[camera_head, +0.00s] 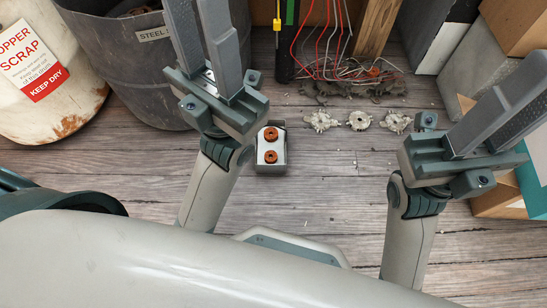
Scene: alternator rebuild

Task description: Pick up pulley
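I cannot pick out a pulley with certainty in the head view. Two small copper-coloured rings (271,134) sit in a small grey open box (271,168) on the wooden surface. Three silver, finned metal parts (359,120) lie in a row to the right of the box. My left gripper (203,40) is raised left of the box, over the dark bin; its fingertips run out of the top of the frame. My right gripper (510,105) is at the right, right of the silver parts, its fingers pointing up and right. I see nothing held in either.
A dark bin labelled STEEL (125,65) and a whitish copper scrap drum (35,80) stand at the left. Coloured wires (330,50) and dark scrap (350,90) lie at the back. Boxes (475,60) crowd the right.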

